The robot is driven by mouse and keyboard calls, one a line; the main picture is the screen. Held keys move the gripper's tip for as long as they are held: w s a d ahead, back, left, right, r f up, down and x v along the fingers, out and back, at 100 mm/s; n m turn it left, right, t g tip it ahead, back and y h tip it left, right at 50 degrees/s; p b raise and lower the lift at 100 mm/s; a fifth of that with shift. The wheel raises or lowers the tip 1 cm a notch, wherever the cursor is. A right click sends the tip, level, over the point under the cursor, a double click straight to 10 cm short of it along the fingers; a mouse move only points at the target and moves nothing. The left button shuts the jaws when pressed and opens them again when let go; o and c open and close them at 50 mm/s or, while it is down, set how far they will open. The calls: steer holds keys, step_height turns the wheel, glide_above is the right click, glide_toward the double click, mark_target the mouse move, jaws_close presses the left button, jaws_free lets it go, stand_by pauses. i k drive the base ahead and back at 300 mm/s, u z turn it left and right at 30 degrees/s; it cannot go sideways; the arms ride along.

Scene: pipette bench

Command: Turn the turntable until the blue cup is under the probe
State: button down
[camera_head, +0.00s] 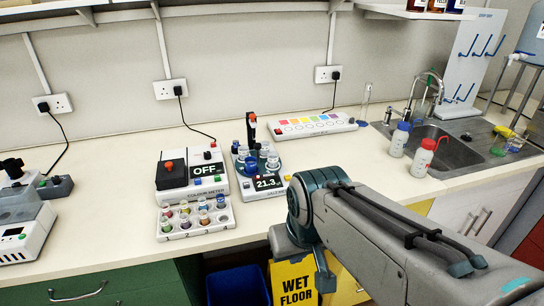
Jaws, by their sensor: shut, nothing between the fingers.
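The round grey turntable (281,172) belongs to a small device in the middle of the bench. Its front display (268,182) reads 21.3. Several small cups stand on it. A blue cup (251,165) is on the front left side, and a white cup (272,162) is to its right. The dark probe stand (251,130) with an orange-red top rises at the back. The probe's tip is too small to make out, so I cannot tell which cup is under it. My arm crosses the lower right, in front of the bench; my gripper's fingers do not show.
A colour meter (207,174) reading OFF stands close on the left. A rack of vials (197,228) lies in front of it. A colour-marked strip (312,125) lies behind right. Two wash bottles (422,158) stand by the sink (453,152).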

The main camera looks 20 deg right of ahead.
mark_target(263, 168)
steer(key=i, duration=0.95)
